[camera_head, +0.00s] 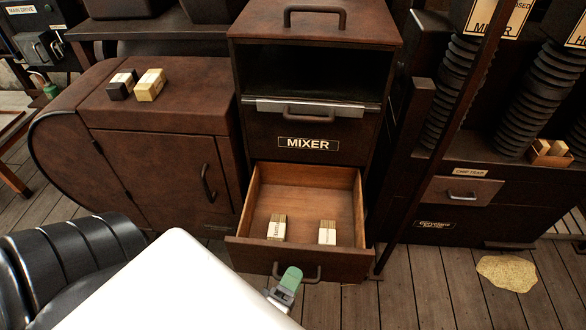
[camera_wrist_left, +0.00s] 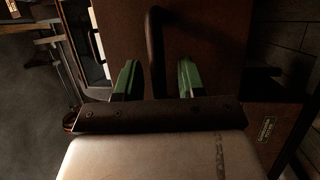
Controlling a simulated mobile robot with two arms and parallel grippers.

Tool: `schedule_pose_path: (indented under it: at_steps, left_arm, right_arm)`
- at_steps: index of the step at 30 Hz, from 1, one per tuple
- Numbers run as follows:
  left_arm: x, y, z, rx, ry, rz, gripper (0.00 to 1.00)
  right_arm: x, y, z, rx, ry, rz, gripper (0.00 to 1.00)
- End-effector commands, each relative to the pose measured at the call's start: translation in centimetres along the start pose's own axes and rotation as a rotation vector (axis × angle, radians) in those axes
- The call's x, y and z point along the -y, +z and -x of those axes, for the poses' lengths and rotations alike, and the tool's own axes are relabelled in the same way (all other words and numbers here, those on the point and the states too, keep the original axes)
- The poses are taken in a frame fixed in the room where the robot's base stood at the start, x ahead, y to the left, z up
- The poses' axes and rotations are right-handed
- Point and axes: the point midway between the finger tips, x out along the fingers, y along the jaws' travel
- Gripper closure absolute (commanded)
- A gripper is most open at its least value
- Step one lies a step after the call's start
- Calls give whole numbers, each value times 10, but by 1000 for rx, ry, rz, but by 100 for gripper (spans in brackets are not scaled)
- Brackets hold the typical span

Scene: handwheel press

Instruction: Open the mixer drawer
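The mixer drawer (camera_head: 352,262) is a wooden drawer at the bottom of the dark brown cabinet, under the white MIXER label (camera_head: 308,144). It stands pulled out, its inside visible, with two small pale labelled blocks (camera_head: 276,227) (camera_head: 327,232) in it. Its dark bar handle (camera_head: 311,279) is on the front. My left gripper (camera_head: 287,287) is at this handle in the head view, partly hidden by my white arm. In the left wrist view the green fingers (camera_wrist_left: 158,80) are apart, with the handle bar (camera_wrist_left: 155,35) between them and gaps on both sides. My right gripper is not in view.
Above the drawer are another handle (camera_head: 307,113) and an open dark compartment (camera_head: 315,72). A brown cabinet (camera_head: 155,150) with two blocks on top stands left. A machine with a small drawer (camera_head: 462,190) stands right. A yellowish patch (camera_head: 507,272) lies on the plank floor.

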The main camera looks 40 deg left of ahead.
Motion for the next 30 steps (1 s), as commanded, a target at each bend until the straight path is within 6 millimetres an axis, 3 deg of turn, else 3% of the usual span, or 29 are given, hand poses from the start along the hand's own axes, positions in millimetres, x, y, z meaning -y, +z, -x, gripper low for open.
schedule_pose_path:
  at_steps: [8,21,30]
  left_arm:
    - [0,0,5,0,-1,0,60]
    - [2,0,84,2,-4,-1,60]
    - [0,0,108,0,0,-1,60]
  right_arm:
    - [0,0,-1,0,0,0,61]
    - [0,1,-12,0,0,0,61]
    - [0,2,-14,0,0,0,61]
